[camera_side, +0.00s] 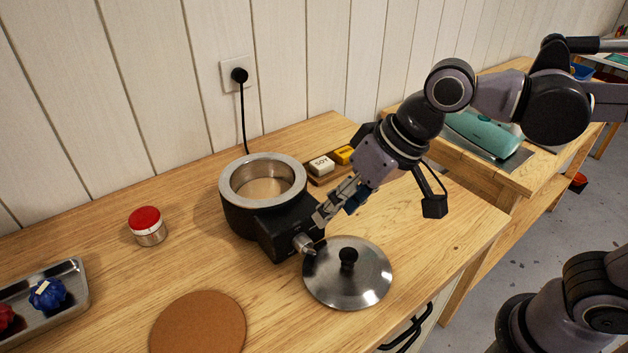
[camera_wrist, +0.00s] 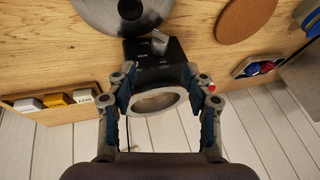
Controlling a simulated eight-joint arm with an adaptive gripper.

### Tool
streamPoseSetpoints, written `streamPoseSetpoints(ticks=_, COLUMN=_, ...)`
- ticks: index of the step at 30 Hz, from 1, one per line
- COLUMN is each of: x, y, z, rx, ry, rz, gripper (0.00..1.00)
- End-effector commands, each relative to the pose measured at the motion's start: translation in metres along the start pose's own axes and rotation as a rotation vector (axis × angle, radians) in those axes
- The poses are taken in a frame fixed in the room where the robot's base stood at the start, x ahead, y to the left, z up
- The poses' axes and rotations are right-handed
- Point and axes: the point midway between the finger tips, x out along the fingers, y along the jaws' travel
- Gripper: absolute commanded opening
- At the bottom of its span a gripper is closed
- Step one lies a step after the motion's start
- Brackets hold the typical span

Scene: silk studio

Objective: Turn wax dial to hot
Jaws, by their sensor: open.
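The wax pot (camera_side: 236,213) is black with a silver rim and stands on the wooden table. A black control box (camera_side: 280,226) juts from its front, with a silver dial (camera_side: 304,244) on the box's front face. In the wrist view the dial (camera_wrist: 158,42) shows beyond the box top (camera_wrist: 148,62), its setting too small to read. My gripper (camera_side: 322,217) is open and empty, pointing down at the box's right side in the side view. In the wrist view my gripper's fingers (camera_wrist: 158,82) frame the box and pot from either side, short of the dial. Contact with the box cannot be told.
A metal lid (camera_side: 347,280) with a black knob lies right of the dial, close to it. A cork mat (camera_side: 198,325), a red-lidded jar (camera_side: 148,226) and a metal tray (camera_side: 76,278) are leftward. Labelled blocks (camera_side: 321,165) sit behind my gripper. A cord (camera_side: 243,115) runs to the wall.

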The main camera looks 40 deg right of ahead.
Motion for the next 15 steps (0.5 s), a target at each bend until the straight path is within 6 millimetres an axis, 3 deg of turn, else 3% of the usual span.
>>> streamPoseSetpoints(ticks=8, x=0.005, y=0.0, z=-0.001, rx=0.069, ry=0.004, rz=0.01, gripper=0.52)
streamPoseSetpoints(ticks=15, x=0.032, y=0.0, z=-0.001, rx=0.067, ry=0.004, rz=0.009, gripper=0.52)
